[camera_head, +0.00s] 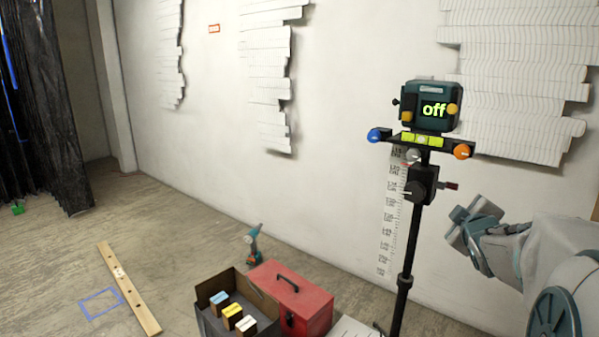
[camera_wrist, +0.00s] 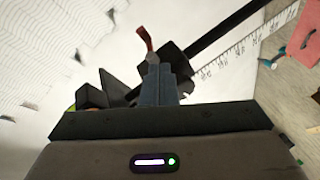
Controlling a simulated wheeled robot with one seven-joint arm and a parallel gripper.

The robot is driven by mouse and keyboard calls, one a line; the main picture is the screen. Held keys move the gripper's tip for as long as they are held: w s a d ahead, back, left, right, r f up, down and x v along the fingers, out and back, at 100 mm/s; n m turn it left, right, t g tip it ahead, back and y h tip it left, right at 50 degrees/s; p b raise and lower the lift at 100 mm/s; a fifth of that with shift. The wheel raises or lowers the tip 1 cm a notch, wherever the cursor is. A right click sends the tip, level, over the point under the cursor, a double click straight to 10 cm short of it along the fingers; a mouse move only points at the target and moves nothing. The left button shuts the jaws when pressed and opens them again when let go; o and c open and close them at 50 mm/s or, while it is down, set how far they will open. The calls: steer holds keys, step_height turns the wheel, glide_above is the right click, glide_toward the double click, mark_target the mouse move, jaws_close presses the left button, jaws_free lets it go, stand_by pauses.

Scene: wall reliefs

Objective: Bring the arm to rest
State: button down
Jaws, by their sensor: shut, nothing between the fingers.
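My gripper (camera_head: 462,222) is at the right of the head view, to the right of a black stand and apart from it. In the wrist view its fingers (camera_wrist: 160,72) are closed together and hold nothing. The stand's dark pole and a red-brown handle (camera_wrist: 145,38) show beyond the fingertips. My arm reaches in from the right edge; most of it is out of view.
The black stand (camera_head: 406,270) carries a box (camera_head: 420,118) reading "off", with blue and orange knobs below it. A measuring strip (camera_head: 391,215) is on the wall behind. A red toolbox (camera_head: 310,305), an open crate (camera_head: 206,318) and a drill (camera_head: 253,244) are on the floor.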

steer(key=s+a+r+m+g+y+p, duration=0.1)
steer(key=s+a+r+m+g+p, duration=0.1)
steer(key=s+a+p, duration=0.4)
steer(key=s+a+r+m+g+p, duration=0.3)
steer(key=s+a+m+g+p, duration=0.1)
steer(key=s+a+g+p, duration=0.1)
steer(key=shift+s+a+y+p, duration=0.4)
steer(key=shift+s+a+p, duration=0.3)
steer(key=shift+s+p, duration=0.25)
steer(key=c, duration=1.9)
jaws_free()
steer(key=s+a+r+m+g+y+p, duration=0.2)
steer(key=s+a+g+p, duration=0.3)
steer(key=s, duration=0.8)
steer(key=a+m+p, duration=0.1)
steer(key=a+p, duration=0.1)
steer(key=a, duration=0.1)
steer(key=shift+s+a, duration=0.2)
steer(key=shift+s, duration=0.2)
steer(key=o, duration=0.5)
steer(key=shift+s+a, duration=0.1)
steer(key=shift+s, duration=0.1)
steer(key=shift+o, duration=0.4)
steer(key=shift+f, duration=0.15)
